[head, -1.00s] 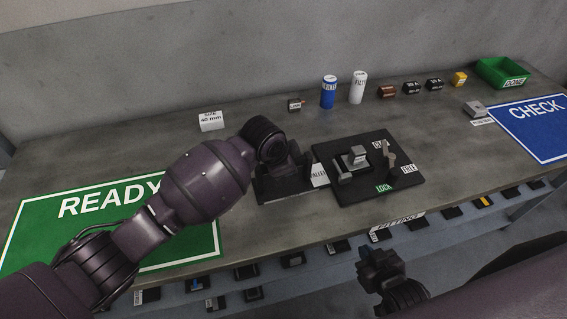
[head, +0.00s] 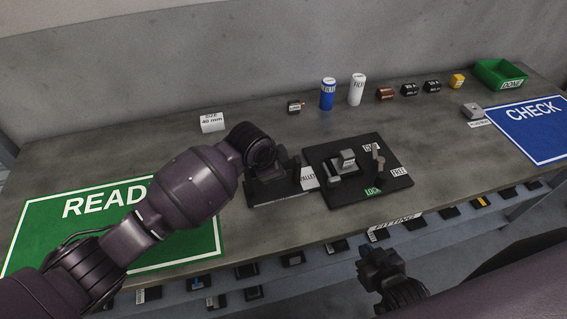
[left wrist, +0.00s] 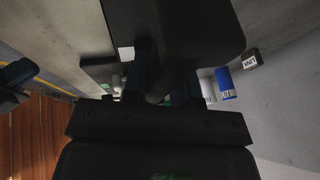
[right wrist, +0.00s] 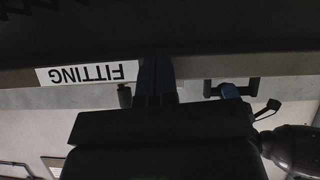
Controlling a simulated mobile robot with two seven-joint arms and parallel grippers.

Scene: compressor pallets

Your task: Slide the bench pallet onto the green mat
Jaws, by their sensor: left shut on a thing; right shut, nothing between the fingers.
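The bench pallet (head: 325,197) is a black plate on the grey bench with a metal part and an upright lever on it. It carries OPEN, FREE and LOCK labels, and a PALLET label at its left end. My left gripper (head: 285,177) is shut on that left end, its fingertips partly hidden by the hand. In the left wrist view a dark shape fills the space at the fingers. The green READY mat (head: 38,225) lies to the left, apart from the pallet and partly covered by my left arm. My right gripper (head: 377,262) is shut and empty in front of the bench.
A SIZE 40 mm card (head: 212,123), a blue can (head: 328,95), a white can (head: 357,91) and several small blocks stand behind. A green bin (head: 490,77) and blue CHECK mat (head: 548,145) are at right. Bare bench lies between pallet and READY mat.

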